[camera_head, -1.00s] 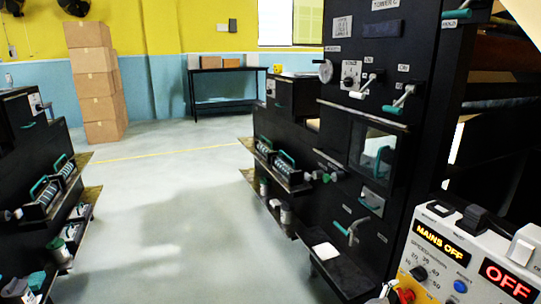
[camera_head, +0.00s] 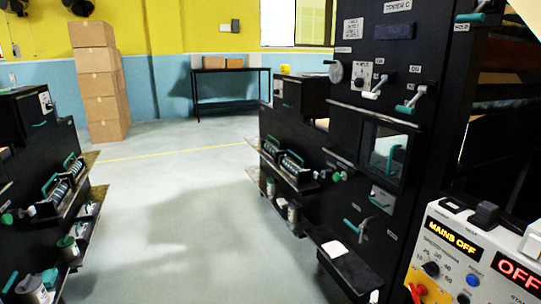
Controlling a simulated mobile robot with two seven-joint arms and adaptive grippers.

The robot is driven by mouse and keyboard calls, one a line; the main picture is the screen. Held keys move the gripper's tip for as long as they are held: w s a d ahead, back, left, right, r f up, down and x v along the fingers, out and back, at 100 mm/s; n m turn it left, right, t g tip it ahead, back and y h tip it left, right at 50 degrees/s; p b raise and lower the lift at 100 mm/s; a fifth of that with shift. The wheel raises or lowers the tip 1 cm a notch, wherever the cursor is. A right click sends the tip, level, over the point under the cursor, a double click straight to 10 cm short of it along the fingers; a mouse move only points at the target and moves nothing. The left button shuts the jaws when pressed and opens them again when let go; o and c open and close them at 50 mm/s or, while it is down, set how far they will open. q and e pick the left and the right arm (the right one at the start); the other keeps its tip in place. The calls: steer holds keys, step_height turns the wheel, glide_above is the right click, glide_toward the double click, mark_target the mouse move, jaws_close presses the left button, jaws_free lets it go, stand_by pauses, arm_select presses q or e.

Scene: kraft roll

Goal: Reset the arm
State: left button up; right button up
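Neither of my grippers nor my arms shows in the head view. I cannot see how they are posed or whether they hold anything. In front of me on the right stands a tall black machine panel (camera_head: 347,130) with several levers, a dial and a small window. At the lower right is a grey control box (camera_head: 447,219) with lit signs reading "MAINS OFF" and "OFF".
A black stepped unit (camera_head: 22,118) with shelves of small items stands at the left. A stack of cardboard boxes (camera_head: 100,75) and a black table (camera_head: 230,101) stand at the back. The grey floor (camera_head: 170,215) between the units is clear.

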steer(key=s+a+f+n+g+y, duration=0.1)
steer(key=s+a+n, duration=0.4)
steer(key=s, duration=0.5)
steer(key=s+a+f+n+g+y, duration=0.2)
steer(key=s+a+n+y, duration=0.3)
steer(key=s, duration=0.6)
steer(key=s+a+f+n+g+y, duration=0.2)
steer(key=s+a+n, duration=0.3)
steer(key=s, duration=0.5)
steer(key=shift+s+a+f+n+y, duration=0.15)
steer(key=shift+a+f+n+y, duration=0.15)
steer(key=shift+a+f+y, duration=0.35)
